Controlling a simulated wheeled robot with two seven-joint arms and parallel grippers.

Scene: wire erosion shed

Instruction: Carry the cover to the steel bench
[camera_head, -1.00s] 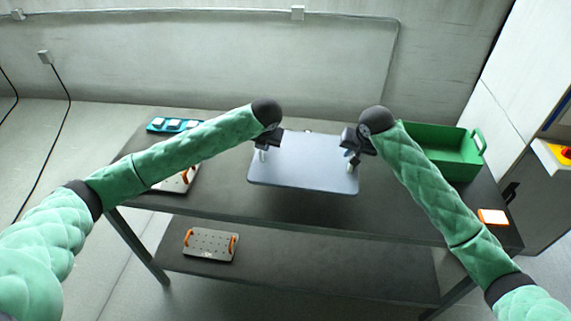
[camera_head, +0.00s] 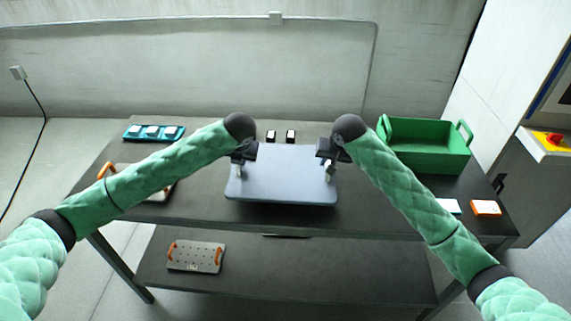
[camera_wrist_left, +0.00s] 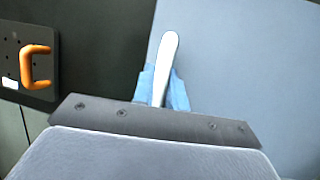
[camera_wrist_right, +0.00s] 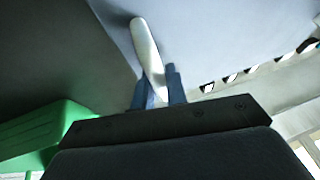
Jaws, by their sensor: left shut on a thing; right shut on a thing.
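The cover (camera_head: 281,184) is a flat blue-grey plate with rounded corners and a white upright handle near each side. It is level over the middle of a dark-topped bench (camera_head: 200,212); I cannot tell whether it touches the top. My left gripper (camera_head: 241,166) is shut on its left handle, seen in the left wrist view (camera_wrist_left: 166,62) between blue fingertips. My right gripper (camera_head: 328,166) is shut on its right handle, seen in the right wrist view (camera_wrist_right: 149,55). I cannot tell whether this bench is the steel bench.
A green open box (camera_head: 425,160) stands at the back right. A blue tray with white pieces (camera_head: 153,133) is at the back left. An orange-edged block (camera_head: 486,208) lies right. A perforated plate (camera_head: 196,257) lies on the lower shelf.

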